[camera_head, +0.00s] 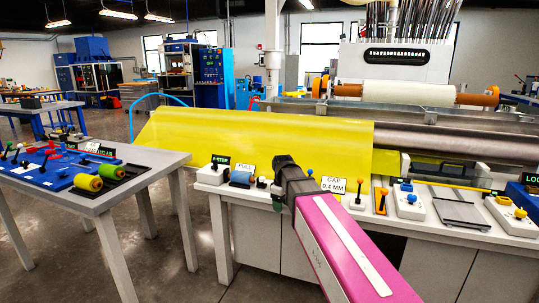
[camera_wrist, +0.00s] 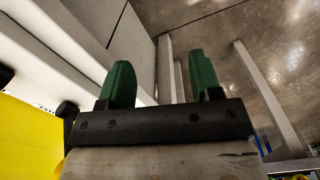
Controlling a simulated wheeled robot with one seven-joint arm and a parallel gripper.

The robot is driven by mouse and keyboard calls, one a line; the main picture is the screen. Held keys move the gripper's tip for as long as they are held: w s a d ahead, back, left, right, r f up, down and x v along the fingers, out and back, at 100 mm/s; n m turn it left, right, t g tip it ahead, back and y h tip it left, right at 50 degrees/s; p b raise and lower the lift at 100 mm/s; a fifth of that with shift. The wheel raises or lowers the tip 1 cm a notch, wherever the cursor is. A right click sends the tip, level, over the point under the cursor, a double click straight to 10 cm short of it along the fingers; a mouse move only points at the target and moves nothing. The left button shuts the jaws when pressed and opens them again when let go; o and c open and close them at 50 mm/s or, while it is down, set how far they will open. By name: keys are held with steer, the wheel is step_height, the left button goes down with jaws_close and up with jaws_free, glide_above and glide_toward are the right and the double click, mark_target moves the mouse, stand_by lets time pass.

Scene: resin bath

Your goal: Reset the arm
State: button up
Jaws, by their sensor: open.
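My arm, with a magenta link, reaches forward from the lower right of the head view. My gripper (camera_head: 278,203) is at its end, just in front of the white bench's front edge, close to a blue roller block and the "GAP 0.4 MM" sign. In the wrist view my gripper (camera_wrist: 160,85) shows two green fingers standing well apart with nothing between them. Beyond the fingers are the bench's side, table legs and the floor.
A grey table (camera_head: 125,190) on the left holds yellow and green rollers (camera_head: 88,182). Open floor (camera_head: 175,275) lies between them.

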steer(key=s+d+f+m, duration=1.1)
steer(key=s+d+f, duration=0.3)
steer(key=f, duration=0.3)
steer(key=shift+s+f, duration=0.4)
steer(key=shift+s, duration=0.35)
stand_by(1.1)
